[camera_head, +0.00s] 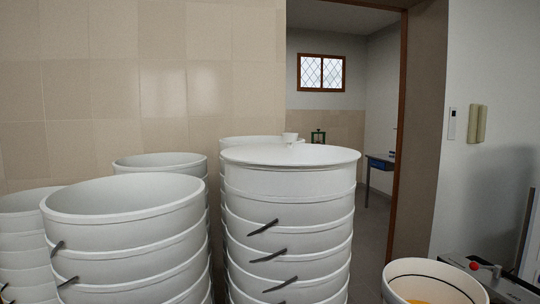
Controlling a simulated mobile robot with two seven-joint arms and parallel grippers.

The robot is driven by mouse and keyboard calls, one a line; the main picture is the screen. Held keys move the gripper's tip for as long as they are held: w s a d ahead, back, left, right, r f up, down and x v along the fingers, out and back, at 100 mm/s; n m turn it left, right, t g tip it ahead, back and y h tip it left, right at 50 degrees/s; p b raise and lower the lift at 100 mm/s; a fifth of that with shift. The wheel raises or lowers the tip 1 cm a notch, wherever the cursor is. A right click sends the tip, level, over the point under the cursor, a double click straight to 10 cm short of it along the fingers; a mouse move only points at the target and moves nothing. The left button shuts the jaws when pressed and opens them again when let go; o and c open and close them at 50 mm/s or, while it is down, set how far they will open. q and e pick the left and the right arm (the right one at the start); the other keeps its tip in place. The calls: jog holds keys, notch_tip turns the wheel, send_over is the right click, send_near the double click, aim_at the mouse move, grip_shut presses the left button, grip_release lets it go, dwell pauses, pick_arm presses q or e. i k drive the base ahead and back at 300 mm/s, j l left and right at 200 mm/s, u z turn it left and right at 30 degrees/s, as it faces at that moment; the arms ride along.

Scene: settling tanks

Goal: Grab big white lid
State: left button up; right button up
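The big white lid (270,157) lies flat on top of a tall stack of white tubs (292,215) in the middle of the view. Neither of my grippers shows in the head view.
More stacks of white tubs stand at the left (130,210) and behind, open at the top. A white tub (430,270) with something orange inside is at the lower right. A doorway right of the lid opens to another room with a blue table (380,163).

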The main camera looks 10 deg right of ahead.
aim_at(287, 154)
jog(key=j, duration=0.9)
jog(key=j+z, duration=0.35)
jog(key=k+j+z, duration=0.1)
jog(key=z, duration=0.7)
